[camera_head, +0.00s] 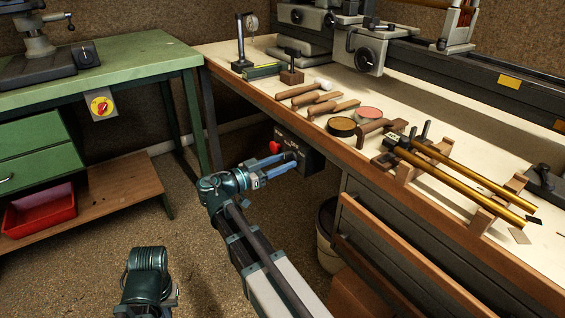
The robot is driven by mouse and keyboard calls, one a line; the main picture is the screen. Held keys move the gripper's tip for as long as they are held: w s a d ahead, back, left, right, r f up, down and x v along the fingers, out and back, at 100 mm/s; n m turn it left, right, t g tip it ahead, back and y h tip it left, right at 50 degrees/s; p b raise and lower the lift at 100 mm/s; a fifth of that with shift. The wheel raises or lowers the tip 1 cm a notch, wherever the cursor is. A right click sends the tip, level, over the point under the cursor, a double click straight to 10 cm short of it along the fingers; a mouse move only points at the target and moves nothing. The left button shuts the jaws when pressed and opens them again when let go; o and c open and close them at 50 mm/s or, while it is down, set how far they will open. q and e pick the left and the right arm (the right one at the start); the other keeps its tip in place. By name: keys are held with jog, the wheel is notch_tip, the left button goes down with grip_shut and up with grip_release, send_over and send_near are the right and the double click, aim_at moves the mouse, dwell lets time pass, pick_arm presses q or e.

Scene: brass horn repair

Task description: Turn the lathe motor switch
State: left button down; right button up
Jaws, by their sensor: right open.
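A dark control box (303,157) with a red button (275,147) is mounted under the front edge of the lathe bench. The box's small controls are too small to read and partly hidden behind my gripper. My right gripper (289,162) is open in front of the box, its fingers pointing right towards it. I cannot tell whether it touches the box. The lathe (370,48) stands along the back of the bench. Only a joint of my left arm shows at the bottom left; its gripper is not seen.
The wooden bench (232,62) holds mallets, round tins (341,126) and brass tubes (470,178) on wooden supports. A bucket (327,235) stands under the lathe bench.

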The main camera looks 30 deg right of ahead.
jog(key=shift+d, duration=0.1)
grip_shut()
dwell(0.5)
jog(key=n, duration=0.3)
jog(key=shift+n, duration=2.6)
grip_release()
